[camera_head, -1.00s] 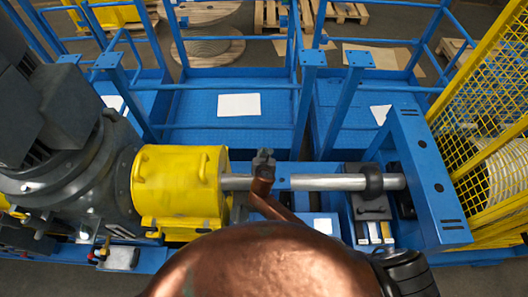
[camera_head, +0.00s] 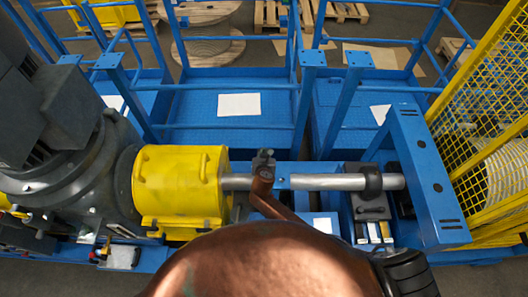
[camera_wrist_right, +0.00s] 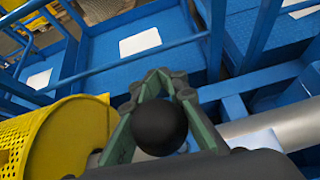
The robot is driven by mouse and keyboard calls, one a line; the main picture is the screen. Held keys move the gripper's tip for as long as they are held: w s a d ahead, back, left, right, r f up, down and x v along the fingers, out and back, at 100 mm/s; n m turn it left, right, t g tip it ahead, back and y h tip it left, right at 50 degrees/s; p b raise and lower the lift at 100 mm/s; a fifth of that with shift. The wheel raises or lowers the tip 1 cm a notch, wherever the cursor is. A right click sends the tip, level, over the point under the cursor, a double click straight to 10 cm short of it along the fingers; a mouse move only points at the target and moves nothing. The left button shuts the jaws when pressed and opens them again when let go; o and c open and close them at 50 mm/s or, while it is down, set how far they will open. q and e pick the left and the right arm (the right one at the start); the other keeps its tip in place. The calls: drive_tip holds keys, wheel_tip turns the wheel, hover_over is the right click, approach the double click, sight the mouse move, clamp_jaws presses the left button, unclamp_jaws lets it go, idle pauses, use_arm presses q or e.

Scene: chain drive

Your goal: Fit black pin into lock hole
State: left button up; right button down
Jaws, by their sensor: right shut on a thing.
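My right gripper (camera_head: 264,158) is over the silver shaft, just right of the yellow drum. In the right wrist view its green-grey fingers (camera_wrist_right: 160,85) close around a round black knob, which I take to be the head of the black pin (camera_wrist_right: 159,127). The rest of the pin is hidden below the knob and by the gripper. The lock hole cannot be made out in either view. My left gripper is not in view.
The yellow drum (camera_head: 180,185) stands close on the left, beside a large grey motor (camera_head: 65,160). The silver shaft (camera_head: 325,182) runs right to a dark bearing block (camera_head: 371,205) by a blue frame (camera_head: 425,180). Blue railings and platforms (camera_head: 200,110) lie behind.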

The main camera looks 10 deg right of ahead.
drive_tip(key=shift+r+p, duration=0.1)
drive_tip(key=shift+p, duration=0.2)
drive_tip(key=shift+f+b, duration=2.75)
drive_tip(key=shift+f, duration=1.35)
drive_tip(key=c, duration=1.8)
unclamp_jaws()
drive_tip(key=v, duration=1.2)
